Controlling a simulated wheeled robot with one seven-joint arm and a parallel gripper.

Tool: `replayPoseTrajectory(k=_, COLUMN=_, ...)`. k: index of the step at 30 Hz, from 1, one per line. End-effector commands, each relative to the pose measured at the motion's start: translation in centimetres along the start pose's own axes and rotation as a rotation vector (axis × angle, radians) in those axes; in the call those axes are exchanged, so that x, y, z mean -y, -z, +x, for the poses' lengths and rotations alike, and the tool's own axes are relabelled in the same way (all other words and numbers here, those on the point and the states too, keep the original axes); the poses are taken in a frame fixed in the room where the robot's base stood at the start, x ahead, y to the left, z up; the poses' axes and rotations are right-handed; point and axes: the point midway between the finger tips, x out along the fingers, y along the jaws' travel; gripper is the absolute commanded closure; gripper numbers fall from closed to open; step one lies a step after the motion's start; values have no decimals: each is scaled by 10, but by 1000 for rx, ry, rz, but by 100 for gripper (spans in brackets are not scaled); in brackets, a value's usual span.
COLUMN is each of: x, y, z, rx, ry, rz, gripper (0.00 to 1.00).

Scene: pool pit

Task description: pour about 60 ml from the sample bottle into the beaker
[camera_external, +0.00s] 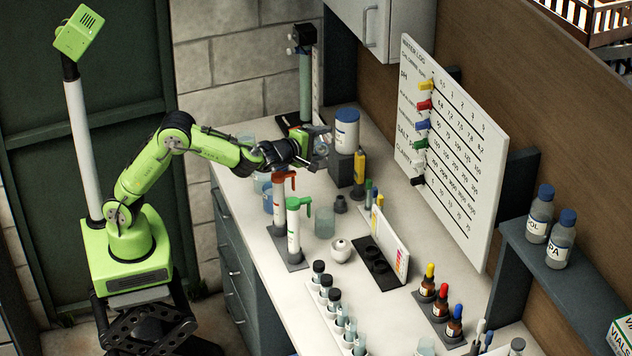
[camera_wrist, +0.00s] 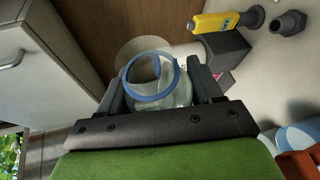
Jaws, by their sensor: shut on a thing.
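My gripper (camera_external: 318,150) is raised over the back part of the bench. In the wrist view its two dark fingers (camera_wrist: 160,80) are shut on a clear vessel with a blue ring around its open mouth, which looks like the sample bottle (camera_wrist: 178,92). The mouth faces the wrist camera; I cannot tell the tilt or how much liquid is inside. The bottle is small and partly hidden by the fingers in the external view. A clear beaker (camera_external: 325,223) stands upright on the bench, below and apart from my gripper, beside the green-topped cylinder.
Red-topped (camera_external: 279,205) and green-topped (camera_external: 294,230) cylinders stand near the bench's front edge. A white jar (camera_external: 346,130) sits on a dark block behind my gripper, with a yellow tool (camera_external: 359,166) beside it. A white round pot (camera_external: 341,250) and capped vials (camera_external: 337,300) stand further right.

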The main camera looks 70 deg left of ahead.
Motion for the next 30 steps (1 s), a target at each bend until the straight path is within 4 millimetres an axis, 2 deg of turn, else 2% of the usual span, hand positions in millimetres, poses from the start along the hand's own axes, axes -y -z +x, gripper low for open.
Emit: replayPoseTrajectory(k=30, x=1, y=-2, z=-1, rx=-19, ry=-41, rz=87, gripper=70)
